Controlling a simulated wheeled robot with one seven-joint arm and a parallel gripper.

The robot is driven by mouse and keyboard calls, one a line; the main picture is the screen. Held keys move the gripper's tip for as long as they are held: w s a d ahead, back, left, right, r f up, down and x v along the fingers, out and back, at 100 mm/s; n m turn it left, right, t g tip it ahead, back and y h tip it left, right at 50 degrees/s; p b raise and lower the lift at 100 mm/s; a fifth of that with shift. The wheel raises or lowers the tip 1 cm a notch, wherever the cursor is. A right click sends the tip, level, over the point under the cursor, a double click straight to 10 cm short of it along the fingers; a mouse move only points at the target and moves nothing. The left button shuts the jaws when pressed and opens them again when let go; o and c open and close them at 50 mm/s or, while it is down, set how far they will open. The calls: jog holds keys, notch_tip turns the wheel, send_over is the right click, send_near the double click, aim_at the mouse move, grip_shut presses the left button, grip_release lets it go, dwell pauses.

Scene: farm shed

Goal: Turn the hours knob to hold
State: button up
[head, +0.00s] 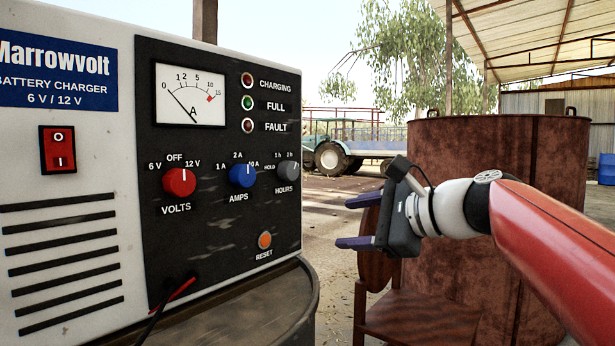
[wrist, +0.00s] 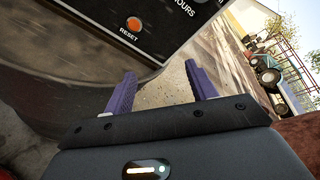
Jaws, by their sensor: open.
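The grey hours knob (head: 288,172) is at the right of the black panel on the battery charger (head: 225,215). Its white mark appears to point up and slightly right, toward 2 h; the hold label (head: 269,167) is at its left. My gripper (head: 344,223) is open and empty, to the right of the knob and lower in the head view, apart from the panel. In the wrist view my gripper's purple fingers (wrist: 160,75) are spread below the panel's lower edge. The hours label (wrist: 184,8) shows there at the top; the knob is not clearly seen.
The blue amps knob (head: 242,175), red volts knob (head: 179,182) and orange reset button (head: 265,240) share the panel. The charger stands on a drum (head: 290,310). A rusty tank (head: 500,150) and brown chair (head: 420,320) are behind my arm. Air before the panel's right side is clear.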

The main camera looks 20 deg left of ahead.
aim_at(294, 171)
jog(key=w+a+r+y, duration=0.1)
jog(key=a+r, duration=0.1)
jog(key=a, duration=0.1)
jog(key=w+a+r+m+y+p, duration=0.1)
jog(key=w+a+r, duration=0.1)
jog(key=a+r, duration=0.1)
jog(key=w+a+r+m+g+y, duration=0.1)
jog(key=w+a+r, duration=0.1)
jog(key=a, duration=0.3)
jog(key=shift+w+a+r+y, duration=0.15)
jog(key=shift+r+y, duration=0.05)
jog(key=shift+y, duration=0.2)
jog(key=c, duration=1)
